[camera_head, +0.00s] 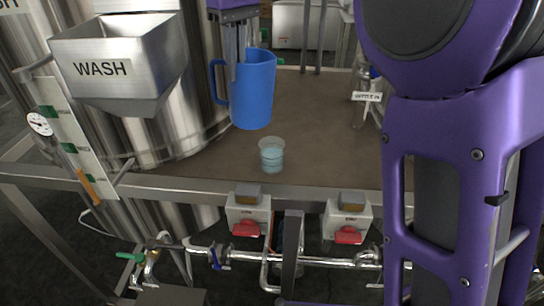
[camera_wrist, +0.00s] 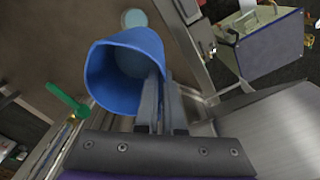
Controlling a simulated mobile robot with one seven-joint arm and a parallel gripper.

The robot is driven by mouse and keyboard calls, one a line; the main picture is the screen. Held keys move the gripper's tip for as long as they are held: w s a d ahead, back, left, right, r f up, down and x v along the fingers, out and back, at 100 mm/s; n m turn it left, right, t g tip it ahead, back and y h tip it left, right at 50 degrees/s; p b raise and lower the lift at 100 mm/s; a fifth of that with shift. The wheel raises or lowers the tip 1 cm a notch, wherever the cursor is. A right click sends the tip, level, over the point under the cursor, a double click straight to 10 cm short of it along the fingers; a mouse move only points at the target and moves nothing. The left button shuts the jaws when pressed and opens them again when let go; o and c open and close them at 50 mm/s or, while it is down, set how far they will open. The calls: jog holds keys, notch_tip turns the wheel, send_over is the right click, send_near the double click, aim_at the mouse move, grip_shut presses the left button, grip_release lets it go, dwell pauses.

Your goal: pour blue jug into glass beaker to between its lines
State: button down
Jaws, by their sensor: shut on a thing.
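The blue jug (camera_head: 254,90) hangs above the brown bench top, slightly tilted, with its handle to the left. My gripper (camera_head: 239,72) points down and is shut on the jug's wall at the rim. In the wrist view the jug (camera_wrist: 118,75) shows its open mouth, and the gripper's fingers (camera_wrist: 160,105) reach to its rim. The glass beaker (camera_head: 271,155) stands upright on the bench, below and slightly right of the jug, apart from it. It holds pale blue liquid; its lines are too small to read. The beaker (camera_wrist: 134,19) also shows beyond the jug in the wrist view.
A steel hopper marked WASH (camera_head: 118,65) stands at the left beside a large steel tank. A labelled glass fitting (camera_head: 366,98) stands at the right. Two boxes with red handles (camera_head: 247,213) line the front edge (camera_head: 310,195). The bench right of the beaker is clear.

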jog(key=shift+r, duration=0.1)
jog(key=shift+r, duration=2.45)
